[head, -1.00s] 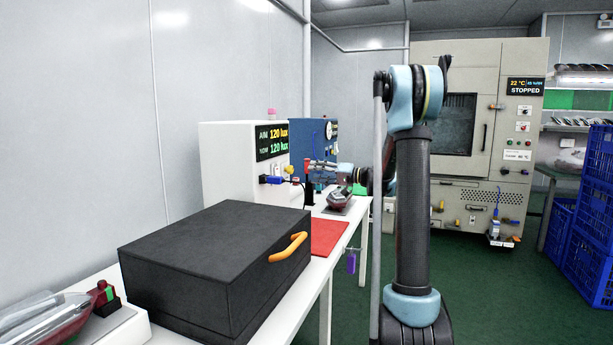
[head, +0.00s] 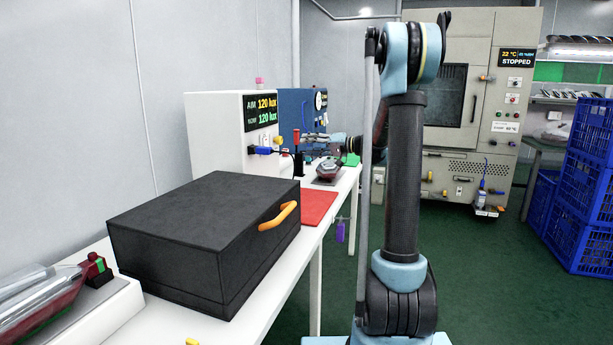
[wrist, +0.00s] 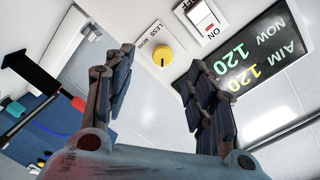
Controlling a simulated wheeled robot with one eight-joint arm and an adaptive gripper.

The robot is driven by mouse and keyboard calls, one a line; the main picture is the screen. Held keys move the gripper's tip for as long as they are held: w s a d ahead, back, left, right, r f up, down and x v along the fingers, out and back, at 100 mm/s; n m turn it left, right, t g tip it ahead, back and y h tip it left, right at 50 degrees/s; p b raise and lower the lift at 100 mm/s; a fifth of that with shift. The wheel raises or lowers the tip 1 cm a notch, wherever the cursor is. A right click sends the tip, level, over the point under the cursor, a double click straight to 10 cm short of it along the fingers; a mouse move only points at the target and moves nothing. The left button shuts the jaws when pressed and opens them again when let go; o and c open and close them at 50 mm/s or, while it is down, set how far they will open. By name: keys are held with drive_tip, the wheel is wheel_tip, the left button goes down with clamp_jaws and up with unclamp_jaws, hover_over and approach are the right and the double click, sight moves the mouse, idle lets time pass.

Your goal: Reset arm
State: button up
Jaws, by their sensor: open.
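My arm (head: 404,175) rises at the centre right of the head view, bends at a high elbow and reaches toward the back of the table. My gripper (wrist: 160,65) is open and empty in the wrist view, its two dark jointed fingers spread apart.
A black case (head: 190,235) with an orange handle stands on the white table (head: 285,275). A red mat (head: 318,207) and a tail lamp (head: 329,170) lie beyond it. Another lamp (head: 40,305) is at the near left. Blue crates (head: 590,190) stand right; green floor is open between.

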drive_tip(key=s+d+f+m+h, duration=0.1)
drive_tip(key=s+d+f+h, duration=0.2)
drive_tip(key=s, duration=0.5)
drive_tip(key=s+d+f+m+h, duration=0.1)
drive_tip(key=s+f+h, duration=0.35)
drive_tip(key=s, duration=0.45)
drive_tip(key=s+d+f+t+h, duration=0.1)
drive_tip(key=s+d+f+h, duration=0.25)
drive_tip(key=s+d, duration=0.35)
drive_tip(key=s+d+f+h, duration=0.3)
drive_tip(key=s+d+h, duration=0.25)
drive_tip(key=s, duration=0.25)
drive_tip(key=s+f+g, duration=0.4)
drive_tip(key=s+f, duration=0.6)
drive_tip(key=s, duration=0.5)
drive_tip(key=shift+f+g+y, duration=0.2)
drive_tip(key=shift+g+y, duration=0.15)
drive_tip(key=shift+g, duration=0.05)
